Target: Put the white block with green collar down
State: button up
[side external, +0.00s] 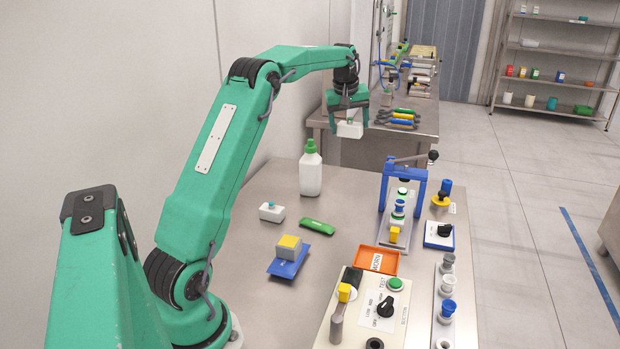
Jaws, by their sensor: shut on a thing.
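My gripper (348,112) is shut on a white block (349,130), held in the air above the far part of the steel table (345,195). The block's white lower part shows below the green fingers. Its green collar cannot be told apart from the fingers at this size. The block looks clear of the table, behind and to the right of a white bottle with a green cap (310,170).
A small white block with a teal top (271,212), a green bar (317,226) and a blue plate with a yellow-topped block (288,254) lie on the left. A blue-framed press (403,200), an orange tray (378,261) and a control box (365,310) stand on the right.

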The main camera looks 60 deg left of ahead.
jog(key=shift+m+h, duration=0.3)
jog(key=shift+m, duration=0.6)
jog(key=d, duration=0.9)
jog(key=d+f, duration=0.1)
jog(key=d, duration=0.3)
jog(key=shift+w+d, duration=0.1)
jog(key=shift+d, duration=0.25)
jog(key=x, duration=0.3)
jog(key=s+x, duration=0.1)
jog(key=x, duration=0.3)
jog(key=s+x, duration=0.1)
jog(key=x, duration=0.2)
jog(key=shift+d+f, duration=0.2)
jog(key=shift+f, duration=0.45)
jog(key=shift+a, duration=0.1)
jog(key=a+f, duration=0.2)
jog(key=a, duration=0.1)
jog(key=a+f, duration=0.2)
jog(key=a, duration=0.2)
jog(key=a+f, duration=0.3)
jog(key=a, duration=0.1)
jog(key=shift+s+a, duration=0.15)
jog(key=shift+a, duration=0.1)
jog(key=shift+f, duration=1.95)
jog(key=shift+f, duration=0.1)
